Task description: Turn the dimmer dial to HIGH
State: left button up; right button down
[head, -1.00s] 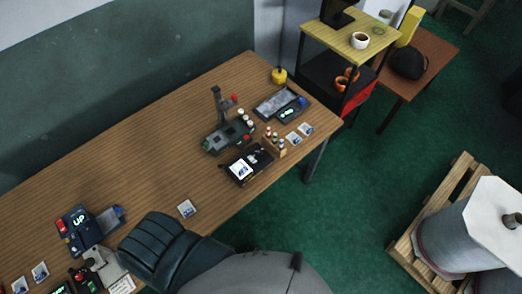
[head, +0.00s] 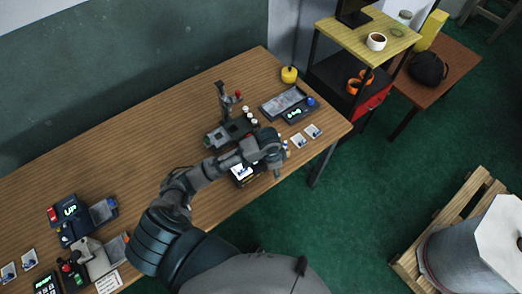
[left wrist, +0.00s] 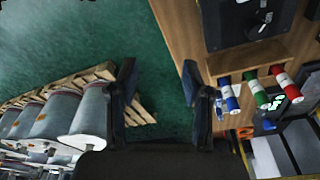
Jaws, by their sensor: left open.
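I cannot pick out the dimmer dial or its HIGH mark for certain. Blue, green and red capped bottles (left wrist: 258,92) stand in a rack just right of the fingers. My right gripper is not in view.
A grey stand with a post (head: 226,108) stands behind the box. A yellow round object (head: 289,74) sits at the table's back edge. Several devices, one reading UP (head: 70,210), stand at left. The middle of the table (head: 130,165) is clear.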

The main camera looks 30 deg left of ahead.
pick_arm(q)
jog(key=w+a+r+g+y, duration=0.1)
jog(key=w+a+r, duration=0.7)
jog(key=r, duration=0.4)
jog(key=f, duration=0.4)
jog(key=a+f, duration=0.1)
jog(key=f, duration=0.3)
jog(key=s+f+b, duration=0.1)
jog(key=f, duration=0.3)
jog(key=shift+a+f, duration=0.4)
notch_tip(320, 180, down, 4)
jog(key=shift+d+r, duration=0.1)
jog(key=shift+d, duration=0.05)
jog(key=shift+f, duration=0.4)
jog(key=shift+a+f, duration=0.1)
jog(key=shift+a, duration=0.1)
jog(key=shift+d, duration=0.1)
grip_shut()
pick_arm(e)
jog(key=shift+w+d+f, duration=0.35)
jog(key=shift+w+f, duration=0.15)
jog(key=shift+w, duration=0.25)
